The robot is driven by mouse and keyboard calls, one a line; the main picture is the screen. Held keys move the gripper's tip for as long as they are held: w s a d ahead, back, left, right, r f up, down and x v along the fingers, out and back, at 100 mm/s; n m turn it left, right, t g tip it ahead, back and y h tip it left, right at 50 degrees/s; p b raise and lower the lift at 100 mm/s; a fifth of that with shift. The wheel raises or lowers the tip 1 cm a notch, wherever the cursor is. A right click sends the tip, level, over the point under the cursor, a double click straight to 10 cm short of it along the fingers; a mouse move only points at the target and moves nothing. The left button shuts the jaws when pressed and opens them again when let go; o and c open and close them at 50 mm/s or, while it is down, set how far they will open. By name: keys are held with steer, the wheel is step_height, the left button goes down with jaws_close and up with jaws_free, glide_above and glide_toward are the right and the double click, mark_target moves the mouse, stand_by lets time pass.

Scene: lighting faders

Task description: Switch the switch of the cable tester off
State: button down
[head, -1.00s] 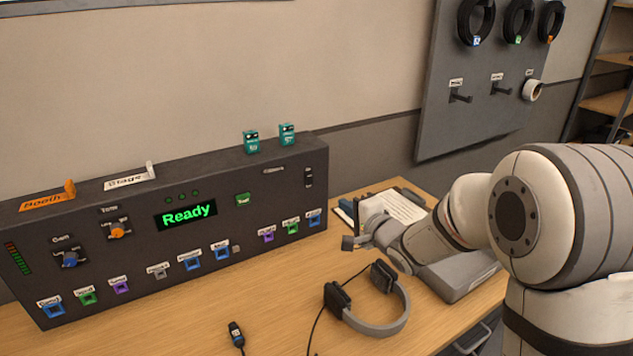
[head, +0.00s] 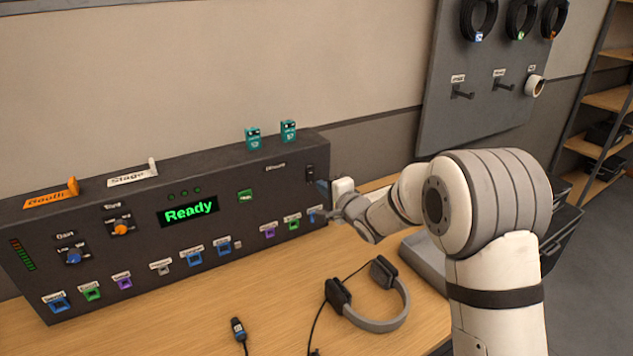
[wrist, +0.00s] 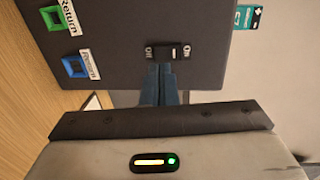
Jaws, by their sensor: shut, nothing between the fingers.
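The cable tester is the dark panel box (head: 130,245) on the bench, with a green "Ready" display. Its switch (head: 310,173) is a small black piece at the upper right of the front face. In the wrist view the switch (wrist: 168,52) sits between two small white labels; the right one seems to read ON, the left one is hard to read. Which way the switch is set I cannot tell. My gripper (head: 322,188) is beside the box's right end, near the switch. In the wrist view my gripper (wrist: 158,70) is shut and empty, its tips just below the switch; contact is unclear.
Two knobs (head: 121,230) and several coloured sockets (head: 194,258) line the panel. Two teal boxes (head: 288,131) stand on its top. Headphones (head: 375,322) and a cable plug (head: 238,330) lie on the bench in front. The wall board (head: 485,110) is behind at right.

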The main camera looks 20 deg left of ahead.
mark_target(311, 178)
steer(key=shift+x, duration=1.85)
steer(key=shift+a+f+b, duration=0.1)
steer(key=shift+f+b, duration=0.2)
steer(key=shift+b, duration=0.4)
steer(key=shift+w+y+b, duration=0.1)
steer(key=shift+y+b, duration=0.3)
steer(key=shift+b, duration=0.15)
steer(key=shift+a+r+t, duration=0.15)
steer(key=shift+r+t, duration=0.1)
steer(key=shift+t, duration=0.15)
